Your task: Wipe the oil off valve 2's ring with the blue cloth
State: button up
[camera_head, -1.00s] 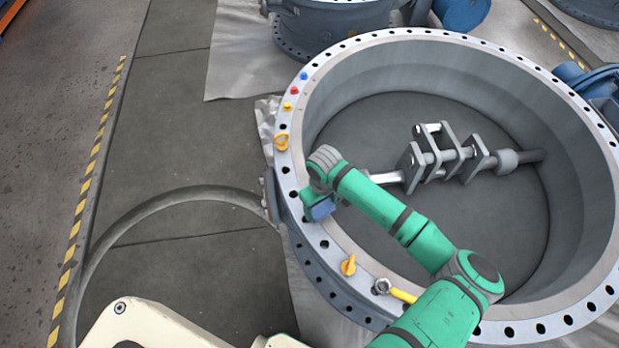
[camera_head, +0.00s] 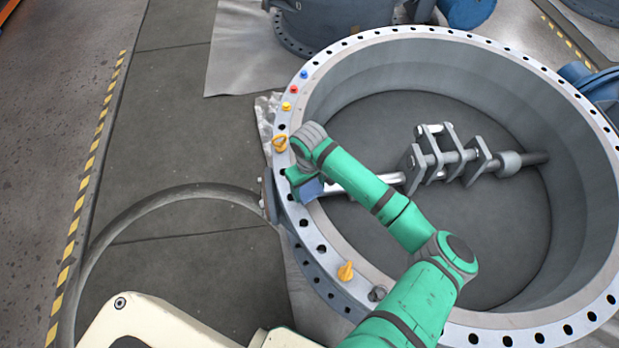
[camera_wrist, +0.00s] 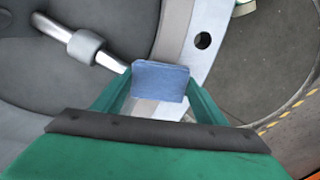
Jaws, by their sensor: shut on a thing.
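The blue cloth (camera_wrist: 160,81) is a folded pad held between the fingertips of my gripper (camera_wrist: 158,98) in the wrist view. My gripper is shut on it. In the head view the cloth (camera_head: 311,189) shows at my gripper (camera_head: 303,183), over the left part of the large valve's grey flange ring (camera_head: 333,236). I cannot tell whether the cloth touches the ring. The ring also shows under the cloth in the wrist view (camera_wrist: 199,67).
Small blue, red and yellow caps (camera_head: 294,90) sit farther along. The shaft with brackets (camera_head: 440,160) crosses the valve's bore.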

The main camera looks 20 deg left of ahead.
notch_tip(320, 180, up, 2)
jog(key=shift+s+r, duration=0.15)
jog(key=shift+r, duration=1.55)
